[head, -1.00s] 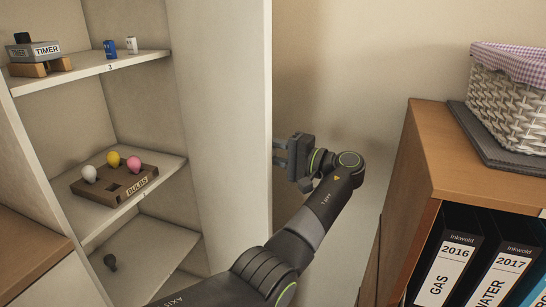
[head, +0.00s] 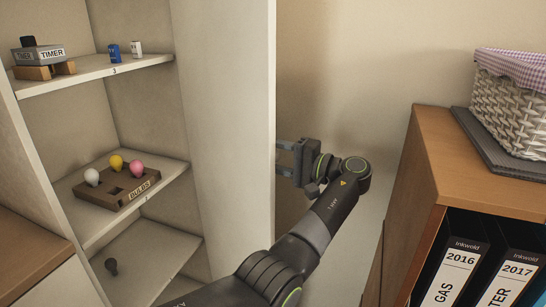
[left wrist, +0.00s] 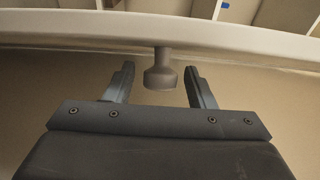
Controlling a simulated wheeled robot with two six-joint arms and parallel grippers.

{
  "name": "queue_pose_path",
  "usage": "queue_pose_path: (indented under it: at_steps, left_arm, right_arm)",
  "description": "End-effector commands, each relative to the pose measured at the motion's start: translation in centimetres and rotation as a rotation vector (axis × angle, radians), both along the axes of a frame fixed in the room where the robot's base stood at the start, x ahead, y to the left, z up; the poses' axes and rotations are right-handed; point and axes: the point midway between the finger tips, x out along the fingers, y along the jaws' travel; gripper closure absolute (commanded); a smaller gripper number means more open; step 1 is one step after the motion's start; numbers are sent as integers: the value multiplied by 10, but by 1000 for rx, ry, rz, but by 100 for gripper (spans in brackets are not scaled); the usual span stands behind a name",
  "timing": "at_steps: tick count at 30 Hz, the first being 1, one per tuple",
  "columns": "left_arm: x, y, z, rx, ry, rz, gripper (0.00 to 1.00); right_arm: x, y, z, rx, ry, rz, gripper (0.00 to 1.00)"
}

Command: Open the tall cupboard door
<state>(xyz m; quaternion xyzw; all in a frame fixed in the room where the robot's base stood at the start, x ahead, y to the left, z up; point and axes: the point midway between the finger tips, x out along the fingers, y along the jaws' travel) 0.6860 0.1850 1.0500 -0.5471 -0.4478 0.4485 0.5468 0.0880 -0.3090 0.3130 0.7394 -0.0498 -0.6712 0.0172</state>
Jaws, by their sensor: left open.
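The tall cupboard's pale door (head: 228,130) stands open, swung out to the right of the shelves. Its round knob (left wrist: 160,72) shows in the left wrist view, on a short stem from the door's outer face. My left gripper (left wrist: 158,88) is open, with one finger on each side of the knob and a gap to both. In the head view the left gripper (head: 284,160) is just past the door's free edge, on its outer side, and the door hides the knob there. My right gripper is in neither view.
A wooden cabinet (head: 435,150) with binders and a wicker basket (head: 512,100) stands right of my arm. Plain wall lies behind the gripper.

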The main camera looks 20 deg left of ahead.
Motion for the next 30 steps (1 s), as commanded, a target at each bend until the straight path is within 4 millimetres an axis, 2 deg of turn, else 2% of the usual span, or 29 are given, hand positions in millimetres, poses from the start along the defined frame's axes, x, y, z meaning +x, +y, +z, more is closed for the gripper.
queue_pose_path:
  at_steps: [6, 12, 17, 30]
  left_arm:
    - [-7, -37, -2, 0, 0, -3, 50]
    - [-12, -60, -2, 1, 1, 0, 50]
    - [-14, -66, -1, 0, 0, 2, 50]
    - [-13, -65, -1, 0, 1, 2, 50]
  right_arm:
    - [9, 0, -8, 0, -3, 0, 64]
    - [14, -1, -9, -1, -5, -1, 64]
    - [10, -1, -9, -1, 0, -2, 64]
    - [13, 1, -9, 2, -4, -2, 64]
